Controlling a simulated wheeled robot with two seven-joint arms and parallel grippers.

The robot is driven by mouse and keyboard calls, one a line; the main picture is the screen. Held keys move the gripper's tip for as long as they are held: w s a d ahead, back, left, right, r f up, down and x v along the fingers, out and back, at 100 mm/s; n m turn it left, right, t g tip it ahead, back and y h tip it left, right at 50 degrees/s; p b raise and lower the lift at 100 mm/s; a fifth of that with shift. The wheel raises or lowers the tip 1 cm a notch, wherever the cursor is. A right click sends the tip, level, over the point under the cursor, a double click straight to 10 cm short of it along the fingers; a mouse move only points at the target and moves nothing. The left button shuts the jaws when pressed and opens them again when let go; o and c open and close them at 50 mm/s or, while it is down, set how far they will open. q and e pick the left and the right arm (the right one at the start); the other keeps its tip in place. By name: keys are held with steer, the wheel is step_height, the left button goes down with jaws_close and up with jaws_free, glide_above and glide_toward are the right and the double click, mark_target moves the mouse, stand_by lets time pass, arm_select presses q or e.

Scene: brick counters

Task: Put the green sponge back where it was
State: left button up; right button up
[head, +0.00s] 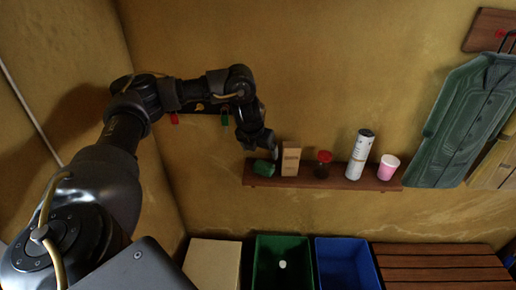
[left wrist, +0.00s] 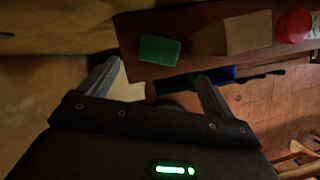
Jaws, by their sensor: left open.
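The green sponge (head: 264,168) lies at the left end of the wooden wall shelf (head: 330,183). It also shows in the left wrist view (left wrist: 158,50), resting on the shelf next to a cardboard box. My left gripper (head: 272,150) is just above the sponge in the head view. In the left wrist view its two fingers (left wrist: 155,80) are apart with nothing between them, and the sponge lies beyond the fingertips. My right gripper is in neither view.
On the shelf, right of the sponge, stand a cardboard box (head: 291,159), a red-lidded jar (head: 323,164), a white cylinder (head: 359,155) and a pink cup (head: 388,167). Below are a green bin (head: 260,255), a blue bin (head: 345,265) and a slatted bench (head: 440,265). A green jacket (head: 460,120) hangs right.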

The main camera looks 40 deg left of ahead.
arm_select(q)
steer(key=shift+v, duration=1.65)
